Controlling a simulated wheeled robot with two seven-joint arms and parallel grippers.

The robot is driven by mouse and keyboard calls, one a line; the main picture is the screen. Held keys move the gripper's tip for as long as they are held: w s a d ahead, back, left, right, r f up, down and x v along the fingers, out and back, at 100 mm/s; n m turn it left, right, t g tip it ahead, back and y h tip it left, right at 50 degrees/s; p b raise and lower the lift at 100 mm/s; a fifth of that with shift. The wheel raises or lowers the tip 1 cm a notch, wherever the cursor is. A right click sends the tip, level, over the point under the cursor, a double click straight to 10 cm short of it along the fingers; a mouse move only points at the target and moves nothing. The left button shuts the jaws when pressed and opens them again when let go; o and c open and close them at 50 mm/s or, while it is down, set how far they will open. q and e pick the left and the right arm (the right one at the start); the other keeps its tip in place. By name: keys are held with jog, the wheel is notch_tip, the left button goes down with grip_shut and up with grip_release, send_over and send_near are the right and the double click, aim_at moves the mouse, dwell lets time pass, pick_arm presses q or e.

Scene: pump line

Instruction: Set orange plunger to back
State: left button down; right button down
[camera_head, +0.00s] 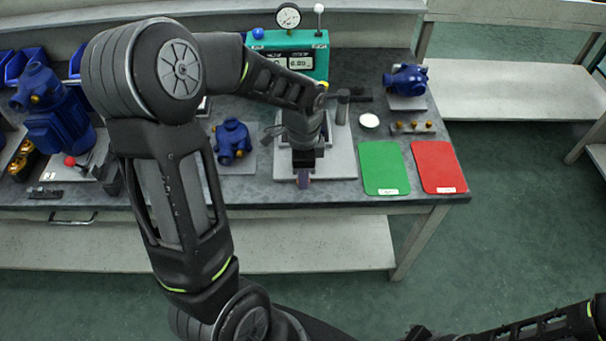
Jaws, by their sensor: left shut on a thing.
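My left gripper (303,165) points down over a light grey fixture plate (342,160) at the middle of the bench. It is shut on a small part (304,182), of which only a dark purplish end shows below the fingers. My arm and wrist cover most of the fixture, and I cannot clearly make out an orange plunger.
A teal test box (303,42) with a dial gauge stands behind. A blue pump (232,140) sits left of the fixture, another blue pump (405,79) at back right. Green (384,167) and red (438,166) mats lie clear at right, near the bench's front edge.

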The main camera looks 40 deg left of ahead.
pick_arm(q)
jog(key=c, duration=1.6)
grip_release()
jog(key=shift+s+d, duration=0.25)
jog(key=shift+a, duration=0.1)
jog(key=shift+w+r, duration=0.1)
jog(key=shift+r, duration=0.1)
notch_tip(320, 180, up, 7)
jog(key=shift+r, duration=0.2)
